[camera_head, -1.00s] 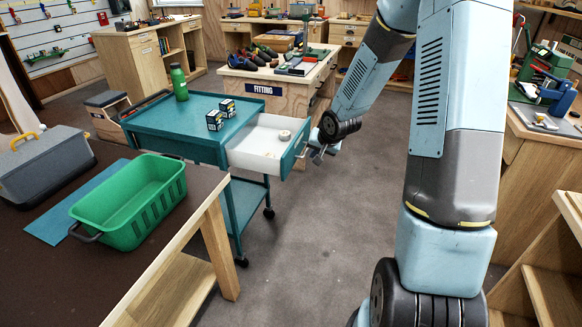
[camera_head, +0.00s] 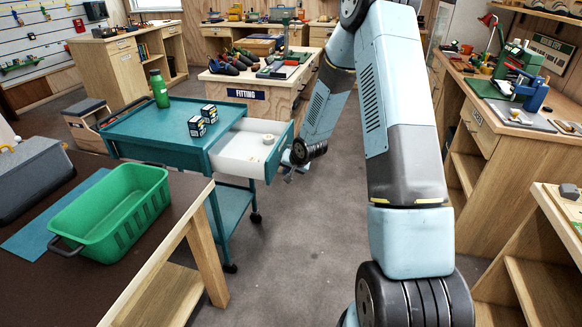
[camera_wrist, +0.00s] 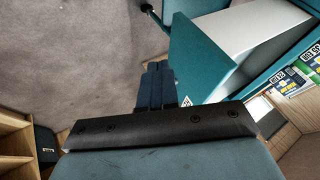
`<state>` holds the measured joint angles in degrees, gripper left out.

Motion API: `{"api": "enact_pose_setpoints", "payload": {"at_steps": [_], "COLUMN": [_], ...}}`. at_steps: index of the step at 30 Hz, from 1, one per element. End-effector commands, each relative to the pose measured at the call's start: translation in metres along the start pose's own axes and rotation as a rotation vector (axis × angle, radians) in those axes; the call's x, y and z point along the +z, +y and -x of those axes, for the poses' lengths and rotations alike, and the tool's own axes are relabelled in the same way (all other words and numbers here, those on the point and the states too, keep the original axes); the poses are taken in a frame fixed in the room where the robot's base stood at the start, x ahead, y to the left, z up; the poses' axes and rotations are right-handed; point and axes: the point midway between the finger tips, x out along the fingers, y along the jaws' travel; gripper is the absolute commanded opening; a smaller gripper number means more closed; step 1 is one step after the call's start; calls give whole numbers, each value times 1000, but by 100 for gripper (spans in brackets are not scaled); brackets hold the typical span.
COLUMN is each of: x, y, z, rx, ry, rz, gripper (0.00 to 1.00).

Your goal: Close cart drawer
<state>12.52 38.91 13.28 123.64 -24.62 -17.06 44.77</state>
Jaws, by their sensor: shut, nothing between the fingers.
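The teal cart (camera_head: 150,125) stands left of centre in the head view. Its drawer (camera_head: 243,152) is pulled out toward the right, with white inner walls, a teal front and a small round roll inside. My gripper (camera_head: 292,172) is at the outer side of the drawer front, near its lower edge. In the wrist view the shut, empty gripper fingers (camera_wrist: 156,82) are beside the teal drawer front (camera_wrist: 195,60). I cannot tell whether they touch it. The drawer handle is not clearly visible.
A green bottle (camera_head: 159,88) and two small boxes (camera_head: 202,121) stand on the cart top. A brown table (camera_head: 150,225) with a green basket (camera_head: 112,212) is at the front left. The fitting bench (camera_head: 262,90) is behind. Grey floor (camera_head: 300,240) is clear right of the cart.

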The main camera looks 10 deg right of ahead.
Motion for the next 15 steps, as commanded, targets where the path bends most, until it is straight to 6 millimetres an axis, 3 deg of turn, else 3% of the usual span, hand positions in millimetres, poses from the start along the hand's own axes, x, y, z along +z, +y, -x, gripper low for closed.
{"api": "enact_pose_setpoints", "payload": {"at_steps": [3, 15], "x": [1, 0], "y": [-4, -33], "z": [-18, -32], "rx": [-1, 0], "ry": [-1, 0], "rz": [2, 1], "gripper": [0, 0]}}
